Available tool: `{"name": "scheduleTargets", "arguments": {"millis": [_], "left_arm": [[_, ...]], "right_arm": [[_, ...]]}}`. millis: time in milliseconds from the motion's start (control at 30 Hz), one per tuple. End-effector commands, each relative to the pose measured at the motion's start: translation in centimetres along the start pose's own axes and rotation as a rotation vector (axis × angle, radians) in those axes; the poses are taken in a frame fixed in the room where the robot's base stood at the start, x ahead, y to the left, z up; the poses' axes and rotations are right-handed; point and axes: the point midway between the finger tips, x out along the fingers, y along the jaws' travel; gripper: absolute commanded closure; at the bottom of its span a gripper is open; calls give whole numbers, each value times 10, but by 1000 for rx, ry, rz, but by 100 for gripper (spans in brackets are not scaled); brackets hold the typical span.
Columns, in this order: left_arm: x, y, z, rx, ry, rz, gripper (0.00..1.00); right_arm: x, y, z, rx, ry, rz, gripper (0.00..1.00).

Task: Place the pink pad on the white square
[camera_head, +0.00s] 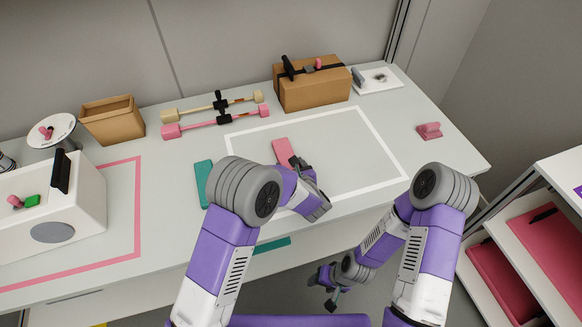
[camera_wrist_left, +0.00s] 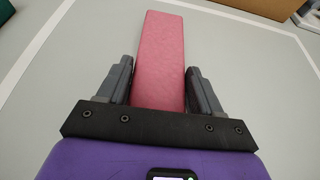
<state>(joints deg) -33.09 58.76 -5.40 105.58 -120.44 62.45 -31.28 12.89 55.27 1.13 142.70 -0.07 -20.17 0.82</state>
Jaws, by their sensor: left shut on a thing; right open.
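The pink pad (camera_head: 283,149) is a flat, long block inside the left part of the white square (camera_head: 386,147), a white outline on the grey table. My left gripper (camera_head: 297,162) reaches over the square and is shut on the near end of the pad. In the left wrist view the pad (camera_wrist_left: 160,60) lies between both fingers (camera_wrist_left: 158,85) and points away. Whether it touches the table is hard to tell. My right gripper (camera_head: 331,303) hangs low in front of the table, open and empty. My left arm hides the square's near left part.
A teal pad (camera_head: 203,182) lies just left of the square. Pink and cream dumbbell-like bars (camera_head: 200,125) and a brown box (camera_head: 312,92) stand behind it. A small pink object (camera_head: 429,131) sits to the right. The square's right part is clear.

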Motion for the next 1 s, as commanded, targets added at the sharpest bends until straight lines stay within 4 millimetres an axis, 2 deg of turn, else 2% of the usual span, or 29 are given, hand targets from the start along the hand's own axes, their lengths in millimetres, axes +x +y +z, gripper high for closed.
{"name": "scheduleTargets", "arguments": {"millis": [167,200,333,733,867,1000], "left_arm": [[2,0,-4,0,0,0,64],[1,0,-3,0,0,1,29],[1,0,-2,0,0,1,9],[-3,0,2,1,1,-1,9],[-26,-1,2,2,1,-3,9],[-59,-1,2,3,1,-4,9]], "right_arm": [[4,2,0,0,0,0,43],[3,1,0,0,0,0,43],[3,1,0,0,0,0,43],[-2,-1,0,0,0,0,43],[-7,-3,0,0,0,0,43],[-13,-5,0,0,0,0,43]]}}
